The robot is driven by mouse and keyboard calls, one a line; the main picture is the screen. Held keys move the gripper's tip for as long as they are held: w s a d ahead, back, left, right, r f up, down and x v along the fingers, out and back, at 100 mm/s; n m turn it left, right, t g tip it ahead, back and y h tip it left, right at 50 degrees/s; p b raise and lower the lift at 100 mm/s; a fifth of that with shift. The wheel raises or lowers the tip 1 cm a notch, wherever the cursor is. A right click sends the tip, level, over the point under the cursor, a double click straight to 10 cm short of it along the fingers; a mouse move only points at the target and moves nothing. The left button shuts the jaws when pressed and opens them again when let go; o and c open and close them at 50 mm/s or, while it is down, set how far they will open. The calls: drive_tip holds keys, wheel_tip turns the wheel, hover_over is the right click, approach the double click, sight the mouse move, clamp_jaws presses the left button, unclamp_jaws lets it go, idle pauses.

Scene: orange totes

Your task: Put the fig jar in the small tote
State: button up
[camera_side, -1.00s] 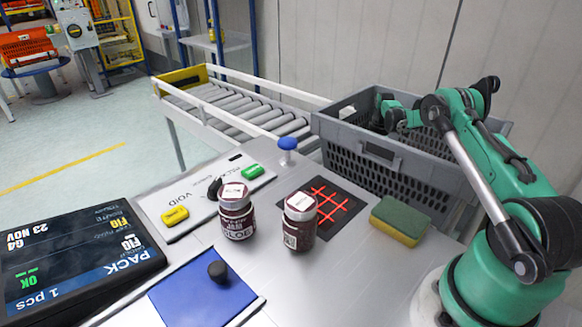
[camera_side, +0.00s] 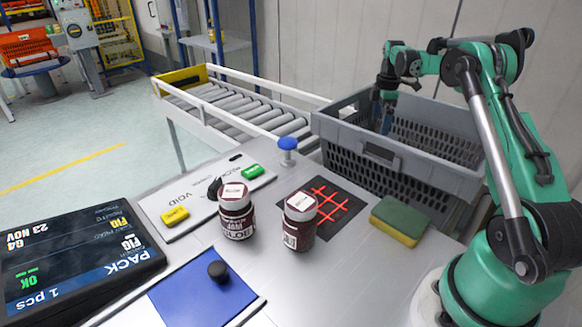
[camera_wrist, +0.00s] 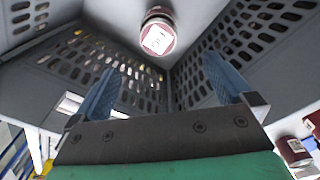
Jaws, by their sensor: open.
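A jar with a pale lid (camera_wrist: 158,38) is inside the grey tote (camera_side: 372,152), seen from above in the wrist view between and beyond my fingertips; the side view hides it behind the tote wall. Two dark red jars with pale lids stand upright on the steel table, a left jar (camera_side: 237,213) and a right jar (camera_side: 299,222). I cannot read which jar is fig. My gripper (camera_wrist: 161,72) is open and empty, its blue fingers apart, pointing down into the tote. In the side view my gripper (camera_side: 384,118) is at the tote's upper left part.
A screen (camera_side: 75,262) reads PACK, FIG, 1 pcs. A green and yellow sponge (camera_side: 400,221), a blue plate with a black knob (camera_side: 207,288), a blue button (camera_side: 287,145) and a red-lined dark mat (camera_side: 328,203) are on the table. A roller conveyor (camera_side: 235,110) stands behind.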

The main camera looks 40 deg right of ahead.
drive_tip(key=w+a+r+m+t+h, duration=0.1)
drive_tip(key=a+r+m+t, duration=0.1)
drive_tip(key=a+r, duration=0.5)
drive_tip(key=a+r+m+t, duration=0.1)
drive_tip(key=a+r+m, duration=0.15)
drive_tip(key=a, duration=0.75)
drive_tip(key=s+a+f+m+t, duration=0.1)
drive_tip(key=s+a+m+t, duration=0.1)
drive_tip(key=s+a, duration=0.2)
drive_tip(key=s+a+m+t+y, duration=0.1)
drive_tip(key=s+a, duration=0.4)
drive_tip(key=a, duration=0.6)
drive_tip(key=shift+f+m+t, duration=0.35)
drive_tip(key=shift+m+t, duration=0.25)
drive_tip(key=shift+m, duration=0.15)
drive_tip(key=shift+s, duration=0.1)
